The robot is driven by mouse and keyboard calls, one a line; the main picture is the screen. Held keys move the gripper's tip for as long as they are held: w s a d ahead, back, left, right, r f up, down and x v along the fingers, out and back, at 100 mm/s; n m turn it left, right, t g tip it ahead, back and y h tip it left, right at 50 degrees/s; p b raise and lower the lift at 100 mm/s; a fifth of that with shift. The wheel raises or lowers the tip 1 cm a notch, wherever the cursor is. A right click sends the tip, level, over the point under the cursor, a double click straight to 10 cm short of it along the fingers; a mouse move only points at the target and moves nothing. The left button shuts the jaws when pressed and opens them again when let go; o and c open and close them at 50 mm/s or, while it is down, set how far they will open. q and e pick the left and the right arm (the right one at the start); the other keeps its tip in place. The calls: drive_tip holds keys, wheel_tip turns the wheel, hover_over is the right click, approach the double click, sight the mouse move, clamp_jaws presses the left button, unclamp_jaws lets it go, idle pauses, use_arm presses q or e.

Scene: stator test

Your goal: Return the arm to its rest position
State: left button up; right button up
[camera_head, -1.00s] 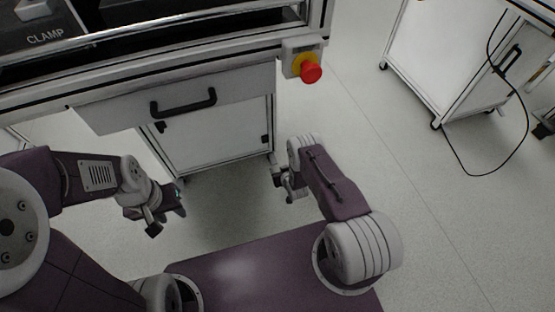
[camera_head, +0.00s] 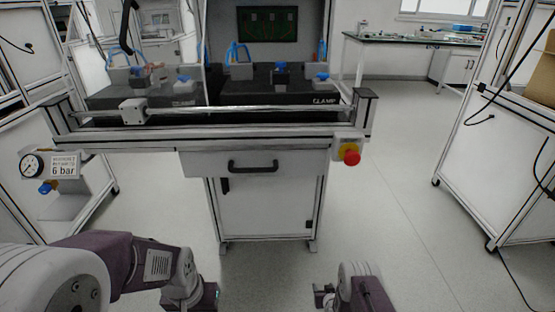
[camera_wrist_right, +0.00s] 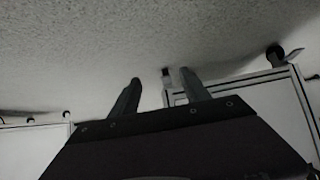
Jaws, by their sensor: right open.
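My right arm shows at the bottom edge of the head view, right of centre, with its right gripper (camera_head: 324,296) low over the floor in front of the test bench (camera_head: 262,200). In the right wrist view the two dark fingers of this gripper (camera_wrist_right: 160,78) stand apart with nothing between them. My left arm comes in from the lower left. Its left gripper (camera_head: 207,298) is partly cut off by the bottom edge, and its fingers cannot be made out clearly. Neither gripper touches the bench.
The bench has a drawer handle (camera_head: 253,166), a red emergency stop (camera_head: 351,157) and dark clamp fixtures (camera_head: 280,93) on top. A pressure gauge (camera_head: 32,166) stands at left. A white cabinet frame (camera_head: 490,170) is at right. Floor between is free.

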drive_tip(key=w+r+t+p, duration=0.1)
drive_tip(key=w+r+t, duration=0.1)
drive_tip(key=w+r, duration=0.7)
drive_tip(key=w+r+t+p, duration=0.15)
drive_tip(key=w+r, duration=0.35)
drive_tip(key=r, duration=0.8)
wheel_tip(320, 180, up, 15)
drive_tip(key=w, duration=0.1)
drive_tip(key=s+a+r+p, duration=0.15)
drive_tip(key=s+r, duration=0.35)
drive_tip(key=r, duration=0.6)
drive_tip(key=s+r+g+p, duration=0.15)
drive_tip(key=s+g, duration=0.25)
drive_tip(key=s, duration=0.7)
drive_tip(key=s+f+g, duration=0.4)
drive_tip(key=s+f, duration=0.1)
drive_tip(key=s, duration=0.6)
drive_tip(key=s+f+g, duration=0.4)
drive_tip(key=s, duration=0.6)
use_arm(q)
wheel_tip(320, 180, up, 43)
drive_tip(key=p, duration=3.8)
drive_tip(key=shift+w+r, duration=0.2)
drive_tip(key=shift+w, duration=0.2)
use_arm(e)
wheel_tip(320, 180, up, 38)
drive_tip(key=s, duration=0.2)
drive_tip(key=shift+d+f+m, duration=0.15)
drive_tip(key=shift+d+m, duration=0.15)
